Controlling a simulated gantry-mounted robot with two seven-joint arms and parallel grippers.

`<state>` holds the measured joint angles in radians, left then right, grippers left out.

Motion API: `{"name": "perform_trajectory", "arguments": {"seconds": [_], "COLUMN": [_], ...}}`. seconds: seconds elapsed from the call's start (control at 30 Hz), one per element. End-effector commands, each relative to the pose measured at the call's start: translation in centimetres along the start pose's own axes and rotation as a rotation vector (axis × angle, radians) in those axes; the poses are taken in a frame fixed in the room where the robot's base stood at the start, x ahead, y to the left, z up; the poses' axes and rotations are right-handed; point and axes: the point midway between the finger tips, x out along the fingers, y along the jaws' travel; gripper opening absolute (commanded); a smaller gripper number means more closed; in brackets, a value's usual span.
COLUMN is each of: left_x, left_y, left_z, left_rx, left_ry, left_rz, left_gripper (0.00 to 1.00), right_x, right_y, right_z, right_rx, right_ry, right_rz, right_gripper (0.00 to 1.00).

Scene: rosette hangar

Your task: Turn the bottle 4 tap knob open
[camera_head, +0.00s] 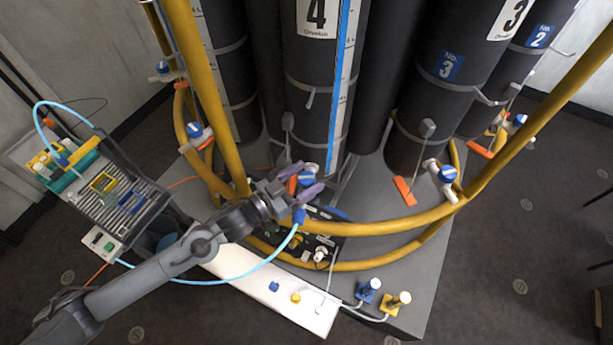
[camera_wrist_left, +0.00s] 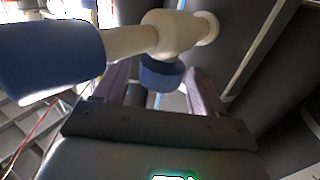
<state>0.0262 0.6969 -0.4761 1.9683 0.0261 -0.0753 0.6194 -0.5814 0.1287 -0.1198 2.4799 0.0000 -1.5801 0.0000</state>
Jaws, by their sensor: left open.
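Bottle 4 (camera_head: 309,70) is a dark cylinder with a white "4" label, upright at the top centre of the head view. Its tap has a round blue knob (camera_head: 306,178) low at its front. In the left wrist view, the tap's white body (camera_wrist_left: 172,32) runs across the top, with the blue knob (camera_wrist_left: 161,74) below it. My left gripper (camera_head: 303,181) is open, with its purple fingers on either side of the knob. The wrist view shows a gap beside each finger, and I cannot tell if either touches. My right gripper is not in view.
A yellow tubular rail (camera_head: 380,227) curves around the bottles. A blue hose fitting (camera_wrist_left: 45,58) fills the wrist view's left, joined to the white tap. A light-blue hose (camera_head: 240,276) hangs below my arm. Bottle 3 (camera_head: 437,95) and its tap knob (camera_head: 447,174) stand right.

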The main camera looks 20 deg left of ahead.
Motion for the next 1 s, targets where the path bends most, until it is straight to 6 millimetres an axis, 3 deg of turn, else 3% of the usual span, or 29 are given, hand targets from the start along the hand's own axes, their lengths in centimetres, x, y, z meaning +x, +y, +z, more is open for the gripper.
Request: {"name": "perform_trajectory", "arguments": {"seconds": [0.43,0.77,1.0], "left_x": [0.86,0.84,0.85], "left_y": [0.05,0.05,0.11], "left_z": [0.04,0.03,-0.05], "left_rx": [0.000,0.000,-0.003], "left_ry": [-0.001,-0.001,-0.002], "left_rz": [0.001,0.001,-0.022], "left_gripper": [0.70,0.21,0.20], "right_x": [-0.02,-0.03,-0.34], "right_y": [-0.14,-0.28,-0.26], "right_z": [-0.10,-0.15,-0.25], "right_rx": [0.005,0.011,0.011], "right_ry": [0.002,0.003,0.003], "right_rz": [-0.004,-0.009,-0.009], "right_gripper": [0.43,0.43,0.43]}}
